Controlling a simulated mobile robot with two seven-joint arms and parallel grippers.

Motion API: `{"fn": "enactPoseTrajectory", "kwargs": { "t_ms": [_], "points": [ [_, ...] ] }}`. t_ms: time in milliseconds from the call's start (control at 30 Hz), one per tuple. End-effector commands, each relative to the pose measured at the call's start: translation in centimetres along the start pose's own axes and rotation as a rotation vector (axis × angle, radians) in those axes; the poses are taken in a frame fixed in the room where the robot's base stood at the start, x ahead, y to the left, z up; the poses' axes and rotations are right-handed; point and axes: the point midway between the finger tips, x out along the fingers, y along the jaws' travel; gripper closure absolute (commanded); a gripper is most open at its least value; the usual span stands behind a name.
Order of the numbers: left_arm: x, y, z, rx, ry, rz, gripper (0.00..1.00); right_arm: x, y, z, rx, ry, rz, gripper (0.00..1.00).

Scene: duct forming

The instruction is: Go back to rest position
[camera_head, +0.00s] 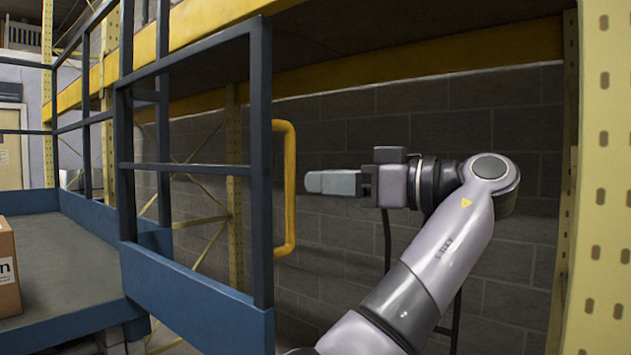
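No object shows at the fingertips. They are just right of a yellow handle (289,190) on a blue gate frame (262,165), with a small gap in the picture.
A blue-railed cart or platform (75,262) stands at left, with a cardboard box (8,268) at the picture's edge. A yellow rack upright (604,180) stands close on the right, and yellow beams (430,65) cross above. A grey block wall (345,125) is behind.

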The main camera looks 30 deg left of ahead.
Motion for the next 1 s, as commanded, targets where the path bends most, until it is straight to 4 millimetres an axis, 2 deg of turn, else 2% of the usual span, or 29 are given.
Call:
{"fn": "enactPoseTrajectory", "kwargs": {
  "t_ms": [500, 633, 767, 900, 1000],
  "points": [
    [-0.3, 0.0, 0.0, 0.0, 0.0, 0.001, 0.63, 0.0, 0.0, 0.0, 0.0, 0.0, 0.0, 0.45],
    [0.1, 0.9, 1.2, 0.035, -0.005, 0.025, 0.63, 0.0, 0.0, 0.0, 0.0, 0.0, 0.0, 0.45],
    [1.2, 3.7, 5.7, 0.153, -0.025, 0.115, 0.63, 0.0, 0.0, 0.0, 0.0, 0.0, 0.0, 0.45],
    [2.7, 7.3, 13.4, 0.326, -0.062, 0.273, 0.63, 0.0, 0.0, 0.0, 0.0, 0.0, 0.0, 0.45],
    [3.5, 9.2, 19.4, 0.438, -0.092, 0.392, 0.63, 0.0, 0.0, 0.0, 0.0, 0.0, 0.0, 0.45]
  ]
}}
